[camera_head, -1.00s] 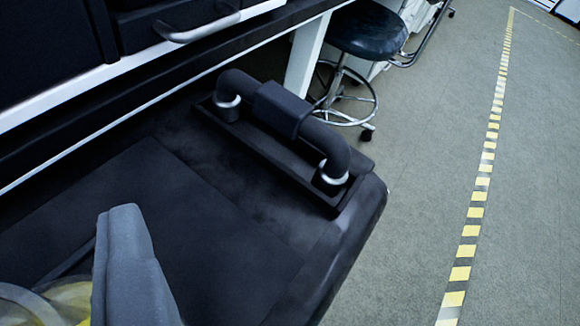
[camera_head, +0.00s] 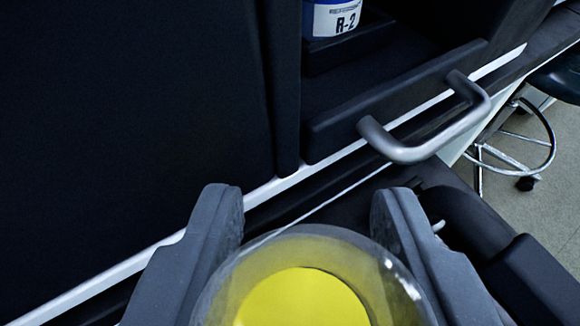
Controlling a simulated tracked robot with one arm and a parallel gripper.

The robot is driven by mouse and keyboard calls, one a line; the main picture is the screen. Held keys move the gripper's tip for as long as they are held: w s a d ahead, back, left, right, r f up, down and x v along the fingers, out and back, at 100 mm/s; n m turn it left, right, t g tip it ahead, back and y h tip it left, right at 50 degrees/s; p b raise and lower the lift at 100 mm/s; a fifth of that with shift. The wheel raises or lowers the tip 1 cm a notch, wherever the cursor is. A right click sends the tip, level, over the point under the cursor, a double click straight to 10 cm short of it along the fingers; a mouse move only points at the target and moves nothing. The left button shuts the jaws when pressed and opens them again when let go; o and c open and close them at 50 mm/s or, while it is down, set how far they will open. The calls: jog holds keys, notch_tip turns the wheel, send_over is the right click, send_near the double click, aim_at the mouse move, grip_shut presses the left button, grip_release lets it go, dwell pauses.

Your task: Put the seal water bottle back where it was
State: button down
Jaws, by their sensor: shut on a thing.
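My gripper (camera_head: 306,200) has its two grey fingers on either side of a clear, rounded bottle (camera_head: 312,292) with a bright yellow round area, and it is shut on it. Only the bottle's upper part shows at the bottom of the picture. No label on it is visible, so I cannot read whether it is the seal water bottle. Beyond it is a dark open bay or drawer (camera_head: 395,100) with a silver bar handle (camera_head: 432,140) on its front.
A large dark panel (camera_head: 140,100) fills the left. A white trim edge runs below it. A stool (camera_head: 535,130) stands on the floor at right.

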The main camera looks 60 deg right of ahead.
jog(key=shift+w+d, duration=0.1)
jog(key=shift+d, duration=0.1)
jog(key=shift+f, duration=0.25)
notch_tip(320, 180, down, 3)
jog(key=shift+f+b, duration=0.15)
jog(key=shift+b, duration=0.9)
jog(key=c, duration=0.9)
grip_release()
jog(key=p+v, duration=0.3)
jog(key=v, duration=0.9)
jog(key=shift+p, duration=0.4)
